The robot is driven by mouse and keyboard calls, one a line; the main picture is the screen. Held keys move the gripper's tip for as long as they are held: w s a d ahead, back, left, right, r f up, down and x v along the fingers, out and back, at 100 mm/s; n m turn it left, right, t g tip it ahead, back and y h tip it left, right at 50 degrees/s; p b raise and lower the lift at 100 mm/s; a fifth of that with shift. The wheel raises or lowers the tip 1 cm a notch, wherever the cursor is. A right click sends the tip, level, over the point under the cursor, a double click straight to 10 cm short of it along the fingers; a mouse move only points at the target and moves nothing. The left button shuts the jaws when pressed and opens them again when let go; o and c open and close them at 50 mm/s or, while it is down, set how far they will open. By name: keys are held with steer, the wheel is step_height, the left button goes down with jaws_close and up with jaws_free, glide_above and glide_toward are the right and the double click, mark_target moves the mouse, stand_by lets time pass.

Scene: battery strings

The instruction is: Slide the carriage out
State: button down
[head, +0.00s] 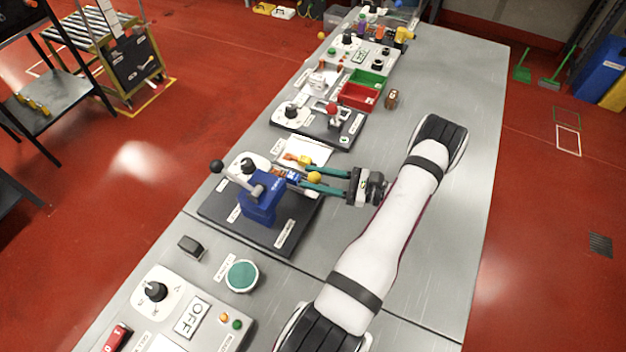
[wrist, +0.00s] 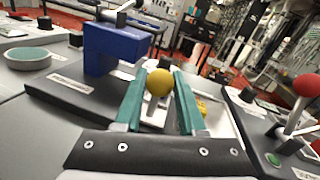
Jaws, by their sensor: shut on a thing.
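A blue block-like fixture (head: 259,206) stands on a dark base plate (head: 228,207) with a black-knobbed lever. It also shows at left in the wrist view (wrist: 113,46). A yellow ball knob (head: 314,177) on a short stem sits at its right side. My gripper (head: 308,180) reaches in from the right, its two green fingers around the knob. In the wrist view the knob (wrist: 159,82) sits between the fingertips of my gripper (wrist: 160,85), which is shut on it. I cannot tell which part is the carriage; the fingers partly cover the stem.
A white tray (head: 318,152) with orange and yellow items lies just behind the fixture. A red bin (head: 357,96) and a green bin (head: 368,78) stand farther back. A red-knobbed lever (wrist: 305,88) is at right in the wrist view. The table's right side is clear.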

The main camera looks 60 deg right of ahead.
steer(key=c, duration=0.5)
jaws_free()
steer(key=shift+d+r, duration=0.1)
steer(key=shift+d, duration=0.1)
steer(key=shift+s, duration=0.1)
steer(key=v, duration=1.5)
steer(key=shift+s, duration=0.35)
